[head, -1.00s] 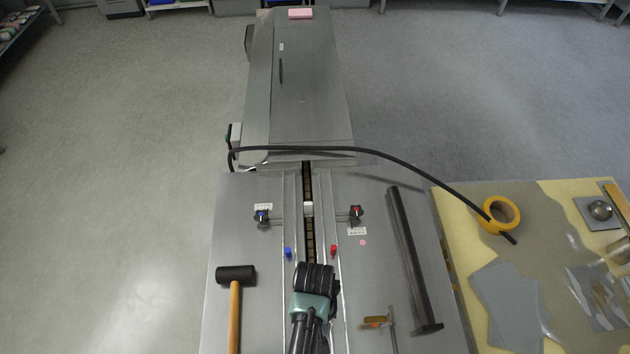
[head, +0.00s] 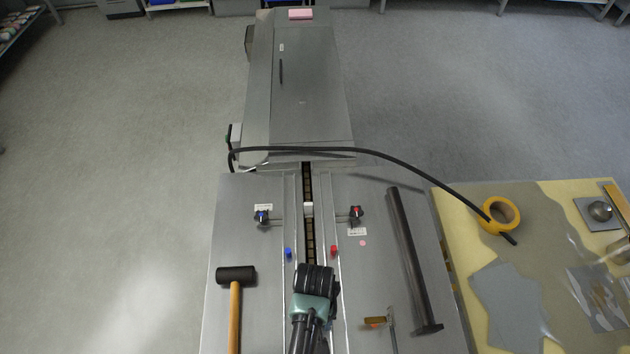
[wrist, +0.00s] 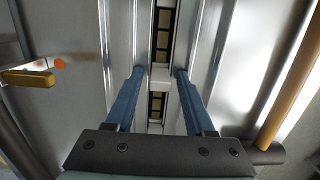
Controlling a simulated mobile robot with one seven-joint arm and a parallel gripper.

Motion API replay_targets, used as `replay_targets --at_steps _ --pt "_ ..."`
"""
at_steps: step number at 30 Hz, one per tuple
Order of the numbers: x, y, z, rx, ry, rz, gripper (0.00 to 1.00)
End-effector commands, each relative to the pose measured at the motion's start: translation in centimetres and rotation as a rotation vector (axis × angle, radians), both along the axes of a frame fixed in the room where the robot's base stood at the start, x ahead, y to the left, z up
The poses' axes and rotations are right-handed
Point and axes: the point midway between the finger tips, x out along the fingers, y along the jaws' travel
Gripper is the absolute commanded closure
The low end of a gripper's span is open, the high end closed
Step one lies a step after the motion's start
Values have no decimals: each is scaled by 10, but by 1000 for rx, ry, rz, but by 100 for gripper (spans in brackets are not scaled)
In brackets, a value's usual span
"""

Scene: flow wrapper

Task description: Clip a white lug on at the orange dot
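My gripper (wrist: 158,72) is open and points down over the chain channel. Its two blue fingers stand apart, on either side of a white lug (wrist: 159,77) that sits across the dark chain (wrist: 162,35). Gaps show between the lug and the fingertips. In the head view my wrist hides this lug. Another white lug (head: 308,209) sits on the chain further away, between the two knobs. An orange dot (wrist: 60,63) lies on the metal deck beside a brass-coloured piece (wrist: 28,79); the dot also shows in the head view (head: 375,322), right of my arm.
A mallet (head: 236,275) lies left of the channel and a dark bar (head: 412,260) lies right. Blue (head: 288,252) and red (head: 333,251) pegs flank the channel. A black cable (head: 380,155) arches over the far end towards a yellow tape roll (head: 499,214).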

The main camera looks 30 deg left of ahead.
Motion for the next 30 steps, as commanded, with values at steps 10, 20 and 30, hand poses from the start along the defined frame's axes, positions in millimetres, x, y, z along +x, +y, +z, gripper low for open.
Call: replay_targets --at_steps 10,20,30 --pt "5 3 26 3 -6 -1 36" --pt "12 7 95 3 -6 -1 36" --pt "14 9 128 0 0 0 36"
